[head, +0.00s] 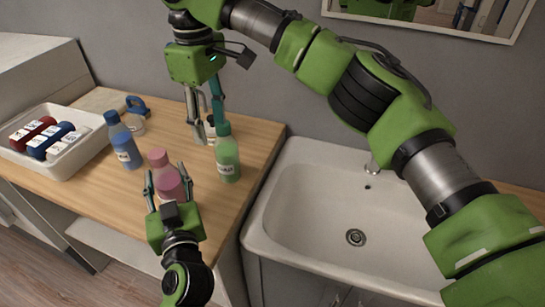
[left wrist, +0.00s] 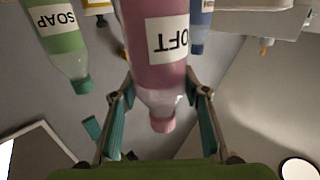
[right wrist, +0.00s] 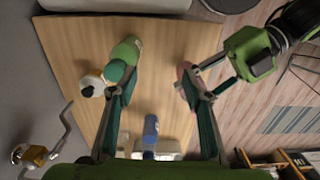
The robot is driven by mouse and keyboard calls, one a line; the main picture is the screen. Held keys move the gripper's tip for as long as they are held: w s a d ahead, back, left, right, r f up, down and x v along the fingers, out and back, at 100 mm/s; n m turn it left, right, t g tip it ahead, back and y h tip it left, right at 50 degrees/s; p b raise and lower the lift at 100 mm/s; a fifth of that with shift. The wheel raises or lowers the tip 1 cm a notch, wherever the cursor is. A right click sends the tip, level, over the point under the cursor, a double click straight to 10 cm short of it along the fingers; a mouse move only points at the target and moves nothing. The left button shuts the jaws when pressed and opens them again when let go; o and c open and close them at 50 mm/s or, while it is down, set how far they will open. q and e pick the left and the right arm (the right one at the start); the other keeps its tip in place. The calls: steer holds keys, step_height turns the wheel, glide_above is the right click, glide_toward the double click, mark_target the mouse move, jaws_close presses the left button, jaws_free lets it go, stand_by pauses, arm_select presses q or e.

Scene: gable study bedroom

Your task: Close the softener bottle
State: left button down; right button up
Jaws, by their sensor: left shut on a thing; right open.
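The pink softener bottle (head: 172,188) stands on the wooden counter, its label partly readable as "SOFT" in the left wrist view (left wrist: 160,35). Its pink cap (head: 158,158) sits at the neck; the cap also shows in the left wrist view (left wrist: 163,124). I cannot tell whether it is tight. My left gripper (head: 166,177) is shut on the bottle, one finger on each side. My right gripper (head: 205,120) is open and empty, pointing down above the counter behind the softener and beside the green bottle. In the right wrist view the softener (right wrist: 183,76) is partly hidden by a finger.
A green soap bottle (head: 228,160) with a teal cap stands close to my right gripper, a small white container (head: 210,132) behind it. A blue bottle (head: 125,148) stands left of the softener. A white tray (head: 72,164) holds several items. A sink (head: 300,215) lies right.

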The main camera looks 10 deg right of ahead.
arm_select(q)
steer(key=shift+w+r+p, duration=0.25)
steer(key=shift+w+p, duration=0.05)
steer(key=shift+s+r+p, duration=0.1)
steer(key=shift+r+p, duration=0.5)
steer(key=shift+r, duration=0.1)
arm_select(e)
steer(key=s+d+f+m, duration=0.3)
steer(key=d, duration=0.2)
steer(key=s+d+f+m, duration=0.3)
steer(key=s+d, duration=0.1)
steer(key=d, duration=0.2)
steer(key=shift+s+d+f, duration=0.15)
steer(key=shift+s+f, duration=0.1)
steer(key=shift+f, duration=0.05)
arm_select(q)
steer(key=c, duration=1.1)
jaws_free()
steer(key=shift+s, duration=0.1)
steer(key=shift+s+d+f, duration=0.1)
steer(key=shift+s, duration=0.2)
steer(key=s, duration=0.3)
steer(key=s+d, duration=0.1)
steer(key=s, duration=0.7)
steer(key=shift+s+d, duration=0.1)
steer(key=shift+d, duration=0.3)
